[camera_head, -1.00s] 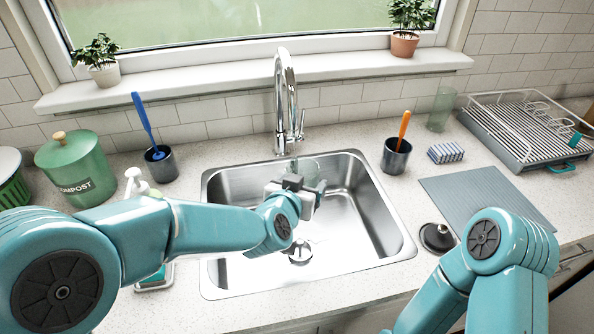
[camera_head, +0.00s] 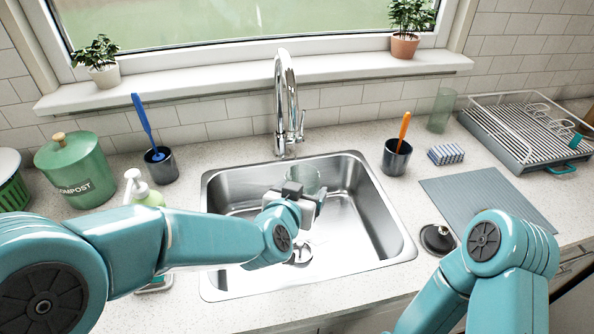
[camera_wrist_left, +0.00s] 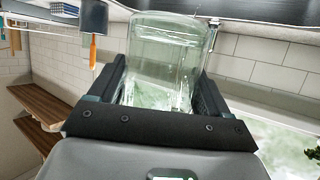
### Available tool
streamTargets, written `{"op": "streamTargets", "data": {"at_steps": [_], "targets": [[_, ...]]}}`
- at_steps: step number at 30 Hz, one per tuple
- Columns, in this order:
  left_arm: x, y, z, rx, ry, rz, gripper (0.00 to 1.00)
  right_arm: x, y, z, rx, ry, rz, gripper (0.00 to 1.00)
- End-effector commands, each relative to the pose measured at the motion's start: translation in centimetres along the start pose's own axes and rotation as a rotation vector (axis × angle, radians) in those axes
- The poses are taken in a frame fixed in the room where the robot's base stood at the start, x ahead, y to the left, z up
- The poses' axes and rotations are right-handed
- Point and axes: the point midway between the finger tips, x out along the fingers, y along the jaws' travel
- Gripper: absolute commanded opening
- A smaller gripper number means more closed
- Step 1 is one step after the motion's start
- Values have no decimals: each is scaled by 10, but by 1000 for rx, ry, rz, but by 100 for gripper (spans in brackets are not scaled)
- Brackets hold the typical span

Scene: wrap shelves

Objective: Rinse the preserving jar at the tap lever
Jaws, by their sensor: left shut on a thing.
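The preserving jar (camera_wrist_left: 165,50) is clear, greenish glass and sits between the fingers of my left gripper (camera_head: 308,196) in the left wrist view. My left gripper is shut on it. In the head view the jar (camera_head: 306,176) shows just behind the gripper, over the sink basin, partly hidden by the gripper. The chrome tap (camera_head: 284,95) stands at the back of the sink, with its tap lever (camera_head: 302,124) on the right side, behind the jar. No water stream is visible. My right gripper is out of view; only my right arm shows at lower right.
The steel sink (camera_head: 385,240) has a drain at its middle. A soap bottle (camera_head: 142,190) stands left of it, near my left arm. A cup with an orange brush (camera_head: 396,158), a sponge (camera_head: 445,154), a black plunger-like stopper (camera_head: 436,238) and a dish rack (camera_head: 525,130) are right.

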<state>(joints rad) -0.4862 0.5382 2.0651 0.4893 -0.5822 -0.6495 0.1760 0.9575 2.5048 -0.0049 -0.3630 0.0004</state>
Motion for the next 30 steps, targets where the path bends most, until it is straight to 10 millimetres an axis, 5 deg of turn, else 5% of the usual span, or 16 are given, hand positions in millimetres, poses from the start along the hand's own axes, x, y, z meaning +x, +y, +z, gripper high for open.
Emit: {"op": "streamTargets", "data": {"at_steps": [17,30], "targets": [[-2,0,-2,0,2,0,39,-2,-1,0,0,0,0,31],[-44,11,-18,1,3,1,39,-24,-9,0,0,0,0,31]]}}
